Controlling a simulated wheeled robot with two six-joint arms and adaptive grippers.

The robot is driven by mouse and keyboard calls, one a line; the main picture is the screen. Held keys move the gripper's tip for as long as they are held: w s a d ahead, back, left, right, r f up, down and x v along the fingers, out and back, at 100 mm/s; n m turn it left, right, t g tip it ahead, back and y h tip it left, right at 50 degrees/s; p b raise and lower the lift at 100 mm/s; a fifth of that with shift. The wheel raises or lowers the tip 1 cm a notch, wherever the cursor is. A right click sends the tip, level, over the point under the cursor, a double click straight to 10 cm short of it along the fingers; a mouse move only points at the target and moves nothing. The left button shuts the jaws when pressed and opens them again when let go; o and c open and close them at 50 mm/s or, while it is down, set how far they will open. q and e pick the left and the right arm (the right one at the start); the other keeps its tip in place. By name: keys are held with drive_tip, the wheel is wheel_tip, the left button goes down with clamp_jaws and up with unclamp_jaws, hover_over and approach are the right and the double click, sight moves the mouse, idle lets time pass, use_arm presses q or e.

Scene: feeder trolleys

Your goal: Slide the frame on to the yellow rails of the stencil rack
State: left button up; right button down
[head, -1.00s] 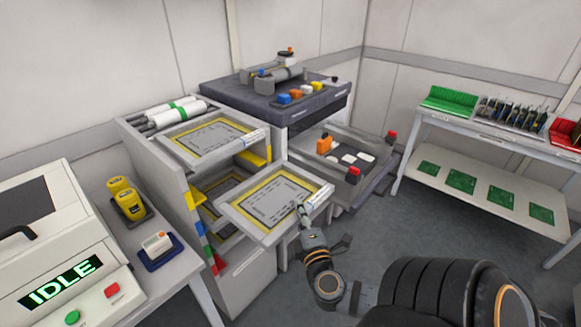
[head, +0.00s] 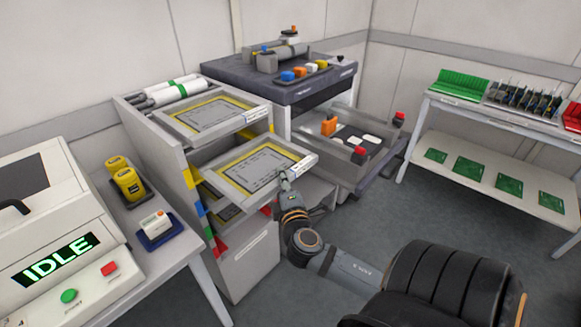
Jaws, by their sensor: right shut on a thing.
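The frame (head: 222,177) is a flat grey stencil frame with a yellow border and a grey printed middle. My right gripper (head: 287,177) is shut on its near right edge. The frame is roughly level at the opening of the stencil rack (head: 247,272), with its far left part inside the rack's front. One yellow rail (head: 189,179) shows at the rack's left post, left of the frame. Whether the frame's edges rest on the rails cannot be told. Another frame (head: 207,112) sits on the rack's top level, and one lies below, partly hidden. My left gripper is not in view.
White rolls (head: 177,93) lie on top of the rack. A dark feeder trolley (head: 281,72) stands behind it with an open tray (head: 362,133). A machine reading IDLE (head: 55,258) and a small table with yellow items (head: 127,181) are left.

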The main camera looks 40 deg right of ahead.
sight(247, 161)
drive_tip(key=w+b, duration=0.1)
drive_tip(key=w, duration=0.3)
drive_tip(key=w+f+b, duration=0.1)
drive_tip(key=w, duration=0.4)
drive_tip(key=w+a+b, duration=0.1)
drive_tip(key=w, duration=0.4)
drive_tip(key=shift+w+a+f+b, duration=0.1)
drive_tip(key=shift+w+f+b, duration=0.1)
drive_tip(key=shift+f+b, duration=0.1)
drive_tip(key=shift+w+f+b, duration=0.2)
drive_tip(key=shift+w+b, duration=0.1)
drive_tip(key=shift+w, duration=0.7)
drive_tip(key=shift+a+f, duration=0.1)
drive_tip(key=shift+a, duration=0.05)
drive_tip(key=shift+w+a+b, duration=0.1)
drive_tip(key=shift+w+b, duration=0.3)
drive_tip(key=shift+w, duration=1)
drive_tip(key=shift+c, duration=0.2)
unclamp_jaws()
idle(0.7)
